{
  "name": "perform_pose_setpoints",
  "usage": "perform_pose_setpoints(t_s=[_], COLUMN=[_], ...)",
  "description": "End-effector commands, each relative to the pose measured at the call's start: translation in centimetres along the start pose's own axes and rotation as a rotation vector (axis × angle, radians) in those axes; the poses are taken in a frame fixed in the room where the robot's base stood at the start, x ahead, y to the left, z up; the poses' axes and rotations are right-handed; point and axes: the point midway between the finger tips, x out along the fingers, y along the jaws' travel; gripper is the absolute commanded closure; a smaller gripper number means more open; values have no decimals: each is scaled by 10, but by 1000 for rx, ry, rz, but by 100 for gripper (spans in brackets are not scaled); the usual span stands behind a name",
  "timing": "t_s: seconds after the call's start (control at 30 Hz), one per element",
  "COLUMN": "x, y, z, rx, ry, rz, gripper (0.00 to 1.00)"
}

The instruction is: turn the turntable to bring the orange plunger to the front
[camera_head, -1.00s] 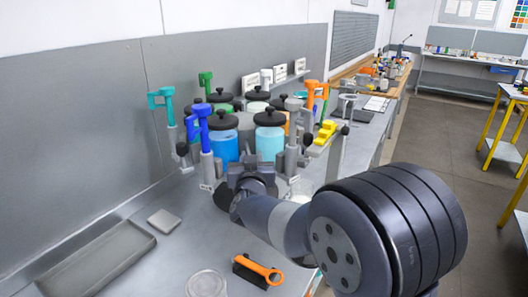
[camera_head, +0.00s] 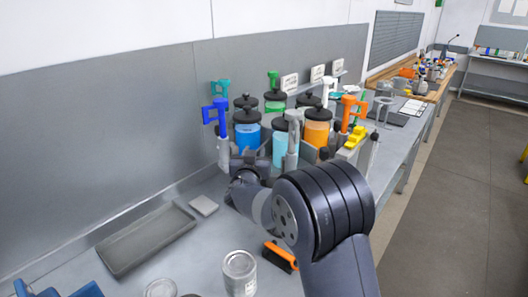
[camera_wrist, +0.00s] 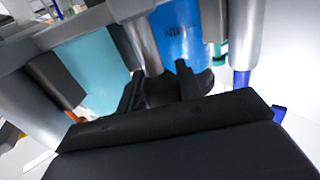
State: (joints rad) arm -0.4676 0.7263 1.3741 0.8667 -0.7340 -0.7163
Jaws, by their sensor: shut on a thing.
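The turntable carries blue (camera_head: 246,132), cyan (camera_head: 284,150) and orange (camera_head: 317,133) jars with black lids; its base is mostly hidden. The orange plunger (camera_head: 351,108) stands at the right side of the cluster, behind the yellow handle. The blue plunger (camera_head: 217,116) is at the left and a grey one (camera_head: 292,140) at the front. My gripper (camera_head: 250,163) is low at the front left of the cluster, partly covered by my arm. In the wrist view my gripper (camera_wrist: 160,85) is shut on a grey post (camera_wrist: 146,48) between the cyan and blue jars.
A grey tray (camera_head: 147,238) and small grey block (camera_head: 203,205) lie on the bench to the left. An orange-handled brush (camera_head: 281,256) and a metal can (camera_head: 240,272) are near the front. The yellow-handled tool (camera_head: 351,140) stands close on the right.

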Motion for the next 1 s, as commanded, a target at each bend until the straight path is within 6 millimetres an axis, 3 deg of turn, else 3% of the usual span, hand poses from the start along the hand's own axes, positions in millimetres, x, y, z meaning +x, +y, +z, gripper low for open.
perform_pose_setpoints(t_s=[0.1, 0.4, 1.0], x=[4, 13, 19], y=[-15, -32, -38], z=[-5, -5, -4], rx=[-3, -3, -3], ry=[5, 6, 8], rz=[-12, -10, -6], gripper=[100, 100, 97])
